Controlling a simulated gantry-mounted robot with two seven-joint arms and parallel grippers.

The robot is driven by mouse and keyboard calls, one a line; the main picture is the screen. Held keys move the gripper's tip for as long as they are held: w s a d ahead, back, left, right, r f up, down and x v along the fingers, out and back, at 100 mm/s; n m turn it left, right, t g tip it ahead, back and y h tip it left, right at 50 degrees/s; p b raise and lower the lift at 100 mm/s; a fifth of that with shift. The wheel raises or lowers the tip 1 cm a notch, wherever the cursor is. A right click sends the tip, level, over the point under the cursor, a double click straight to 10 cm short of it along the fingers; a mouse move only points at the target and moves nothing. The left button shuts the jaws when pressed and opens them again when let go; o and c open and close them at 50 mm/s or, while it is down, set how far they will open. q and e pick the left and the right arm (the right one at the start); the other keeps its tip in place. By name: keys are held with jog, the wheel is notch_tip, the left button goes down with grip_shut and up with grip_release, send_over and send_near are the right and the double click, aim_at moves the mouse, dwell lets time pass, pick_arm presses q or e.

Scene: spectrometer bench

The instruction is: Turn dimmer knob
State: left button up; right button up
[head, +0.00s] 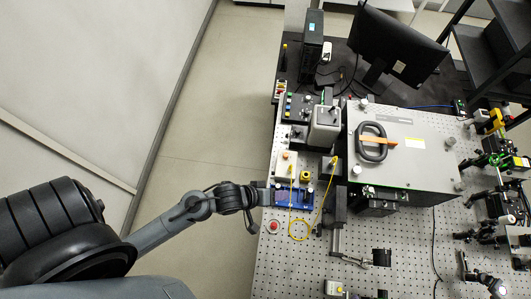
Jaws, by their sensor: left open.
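My left gripper (260,196) comes in from the left and is at the left edge of the perforated optical bench, open. It is beside a blue mount (293,197) and just left of it. Whether it touches anything is unclear. My right gripper is not in view.
A red button (273,226) sits below the gripper, near the bench edge. A yellow cable (299,237) loops close by. A large grey box (413,140) with a black handle stands to the right. Open floor (215,110) lies left of the bench.

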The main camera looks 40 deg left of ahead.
pick_arm(q)
jog(key=s+f+n+h+b, duration=0.1)
jog(key=f+n+h+b, duration=0.1)
jog(key=f, duration=0.3)
jog(key=s+f+n+h+b, duration=0.2)
jog(key=f+n+h, duration=0.1)
jog(key=f+n, duration=0.1)
jog(key=s+f+n+g+h+b, duration=0.1)
jog(key=s+f+n+h+b, duration=0.1)
jog(key=f, duration=0.5)
jog(key=shift+f+n+h, duration=0.1)
jog(key=shift+n+h, duration=0.6)
jog(key=shift+n, duration=0.4)
jog(key=a+f+n+h+b, duration=0.2)
jog(key=a+n, duration=0.1)
jog(key=a, duration=0.1)
jog(key=n+t+b, duration=0.3)
jog(key=n+b, duration=0.4)
jog(key=b, duration=0.1)
send_near(273, 173)
jog(key=f+p+x, duration=0.1)
jog(key=x, duration=0.6)
jog(key=shift+a, duration=0.1)
